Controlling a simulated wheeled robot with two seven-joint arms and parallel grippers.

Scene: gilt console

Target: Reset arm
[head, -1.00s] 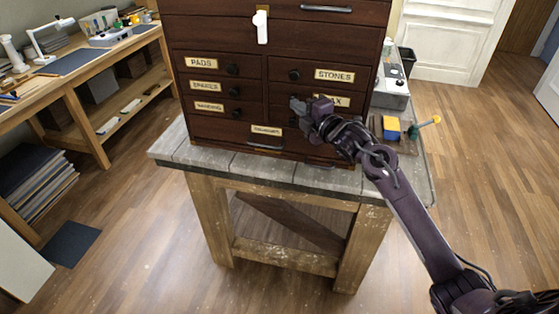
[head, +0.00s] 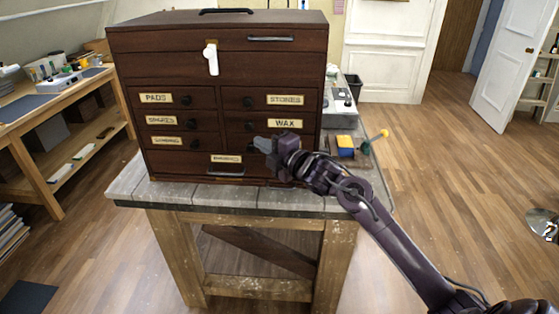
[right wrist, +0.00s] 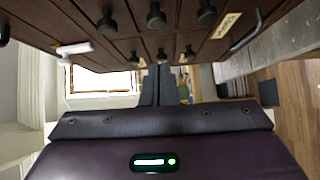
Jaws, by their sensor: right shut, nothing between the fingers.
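My right gripper (head: 262,144) is shut and empty in front of the right-hand drawers of a dark wooden cabinet (head: 215,72). Its fingertips appear just below the drawer labelled WAX (head: 285,123) and hide part of the drawer under it. I cannot tell whether they touch the front. In the right wrist view the closed fingers (right wrist: 160,84) lie side by side, with the cabinet's round knobs above them in the picture. The labelled drawers look closed. My left gripper is not in view.
The cabinet stands on a grey-topped wooden table (head: 140,185). A workbench (head: 50,105) stands left. Open floor lies to the right.

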